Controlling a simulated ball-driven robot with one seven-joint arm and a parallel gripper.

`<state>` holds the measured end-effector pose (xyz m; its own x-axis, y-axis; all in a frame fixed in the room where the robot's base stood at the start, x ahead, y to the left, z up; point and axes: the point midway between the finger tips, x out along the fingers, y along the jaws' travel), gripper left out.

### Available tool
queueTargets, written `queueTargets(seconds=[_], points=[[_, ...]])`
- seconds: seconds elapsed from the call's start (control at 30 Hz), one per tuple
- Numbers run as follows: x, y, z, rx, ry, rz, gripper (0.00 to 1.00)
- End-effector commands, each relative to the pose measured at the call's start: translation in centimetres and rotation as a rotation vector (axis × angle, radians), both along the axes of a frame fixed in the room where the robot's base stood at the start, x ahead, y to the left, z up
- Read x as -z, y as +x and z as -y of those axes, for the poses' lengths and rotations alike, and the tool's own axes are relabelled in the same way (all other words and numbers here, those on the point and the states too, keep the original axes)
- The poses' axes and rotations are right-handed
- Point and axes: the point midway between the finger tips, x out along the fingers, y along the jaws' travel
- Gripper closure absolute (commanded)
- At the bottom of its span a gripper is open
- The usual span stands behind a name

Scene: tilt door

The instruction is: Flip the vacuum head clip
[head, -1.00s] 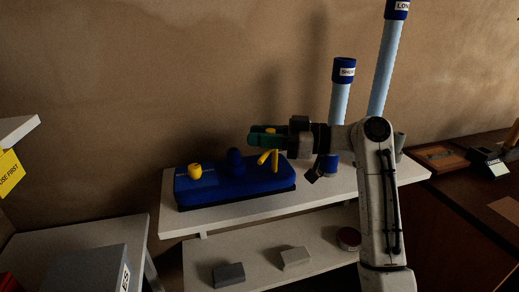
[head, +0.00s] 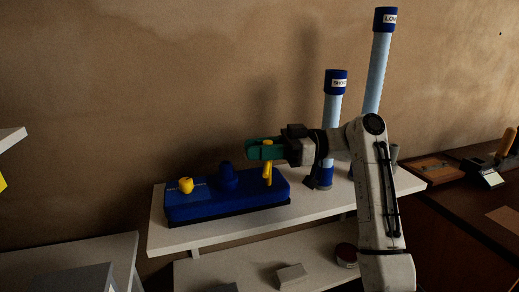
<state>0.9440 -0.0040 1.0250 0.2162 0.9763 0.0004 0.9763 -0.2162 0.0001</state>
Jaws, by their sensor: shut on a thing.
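The blue vacuum head (head: 215,205) lies on the white shelf. Its yellow clip (head: 267,174) stands nearly upright at the head's right end. My gripper (head: 262,151) reaches in from the right with green fingers at the clip's top. It is shut on the clip, and the fingers hide part of the clip's upper end. A yellow knob (head: 186,186) sits on the head's left part, and a dark blue neck (head: 226,173) rises from its middle.
A short light-blue tube (head: 334,115) and a long one (head: 378,75) stand behind my arm. A lower shelf (head: 250,260) holds a grey block (head: 291,276) and a round dark tin (head: 346,255). The upper shelf (head: 190,237) is clear along its front edge.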

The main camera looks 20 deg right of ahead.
Motion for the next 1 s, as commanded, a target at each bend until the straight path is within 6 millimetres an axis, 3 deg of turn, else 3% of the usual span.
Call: queueTargets(seconds=[0.03, 0.07, 0.27, 0.63, 1.0], points=[[0.1, 0.0, 0.0, 0.000, -0.001, -0.002, 1.00], [0.1, 0.0, 0.0, 0.000, -0.001, -0.002, 0.70], [0.1, 0.0, 0.0, 0.000, -0.001, -0.001, 0.52], [0.0, -0.1, 1.0, 0.002, 0.000, -0.001, 0.52], [0.0, -1.6, 7.5, 0.004, 0.000, -0.001, 0.52]])
